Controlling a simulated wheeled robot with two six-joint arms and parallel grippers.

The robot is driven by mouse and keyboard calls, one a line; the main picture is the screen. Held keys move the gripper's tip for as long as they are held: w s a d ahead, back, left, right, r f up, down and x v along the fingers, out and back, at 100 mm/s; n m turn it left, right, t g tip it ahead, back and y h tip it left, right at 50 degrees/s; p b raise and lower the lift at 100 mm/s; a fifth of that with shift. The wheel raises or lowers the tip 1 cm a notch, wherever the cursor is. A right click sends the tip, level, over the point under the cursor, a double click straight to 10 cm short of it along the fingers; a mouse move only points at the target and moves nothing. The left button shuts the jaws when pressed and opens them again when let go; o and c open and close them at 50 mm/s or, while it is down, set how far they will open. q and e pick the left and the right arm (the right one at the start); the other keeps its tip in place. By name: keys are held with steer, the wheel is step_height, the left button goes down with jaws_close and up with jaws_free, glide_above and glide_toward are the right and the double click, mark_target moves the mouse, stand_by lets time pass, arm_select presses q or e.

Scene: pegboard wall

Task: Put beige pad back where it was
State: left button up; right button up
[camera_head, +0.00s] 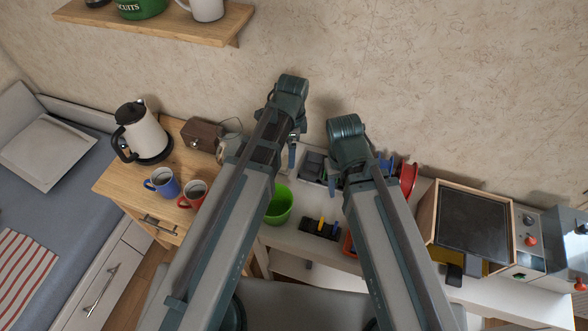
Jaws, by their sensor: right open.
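I cannot make out a beige pad for certain in the head view. My two arms reach up through the middle and hide part of the worktop. My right gripper (333,181) is mostly hidden by its own arm, low over the white worktop beside a dark grey item (312,163); it is open and I see nothing held. My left gripper (292,155) is largely hidden by its arm, near the wall side of the worktop, and its jaws cannot be made out.
A green bowl (279,205) and a black tray with yellow and blue pieces (320,228) stand between my arms. A red spool (408,180) and a wooden-framed box (472,223) are at right. Mugs (162,182) and a kettle (142,133) stand on the wooden cabinet at left.

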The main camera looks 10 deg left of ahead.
arm_select(q)
steer(key=s+d+n, duration=0.3)
steer(key=s+n, duration=0.8)
steer(key=shift+d+n+y, duration=0.2)
steer(key=shift+n+y, duration=0.1)
steer(key=shift+y, duration=0.1)
steer(key=shift+s+r, duration=0.1)
